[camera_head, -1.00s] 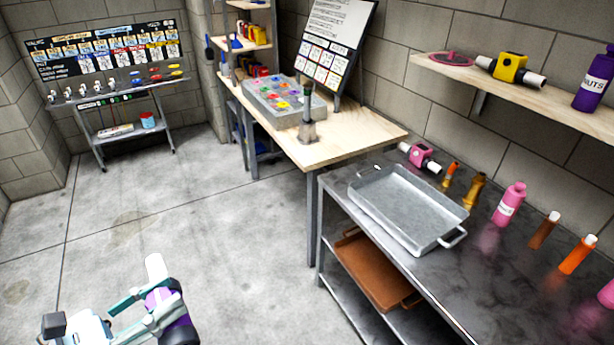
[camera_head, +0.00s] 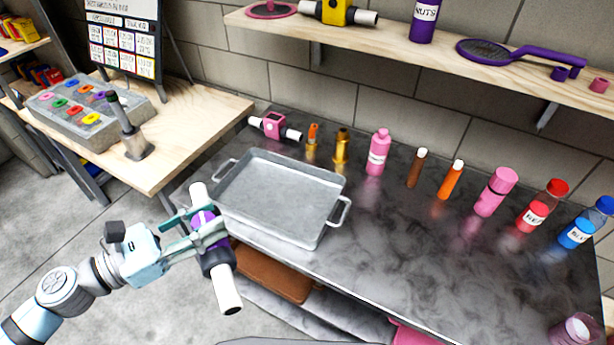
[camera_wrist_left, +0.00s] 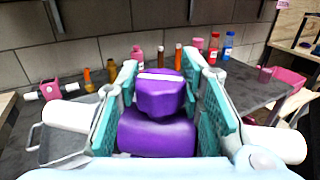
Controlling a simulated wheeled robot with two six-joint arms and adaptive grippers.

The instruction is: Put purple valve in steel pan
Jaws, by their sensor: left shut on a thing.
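The purple valve (camera_head: 212,241) has a purple middle, dark collars and white pipe ends. My left gripper (camera_head: 207,228) is shut on it and holds it in the air, just left of and in front of the steel pan. In the left wrist view the purple valve (camera_wrist_left: 158,115) sits between the two teal fingers. The steel pan (camera_head: 262,208) is an empty grey tray with two handles on the dark metal table. In the left wrist view the pan (camera_wrist_left: 60,148) shows only partly, behind the valve's left pipe end. My right gripper is not in view.
A pink valve (camera_head: 274,126), small fittings and several bottles line the back of the dark table (camera_head: 420,250). A wooden shelf (camera_head: 400,55) hangs above. A wooden bench (camera_head: 190,135) stands at left. A brown tray (camera_head: 272,275) lies below the tabletop.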

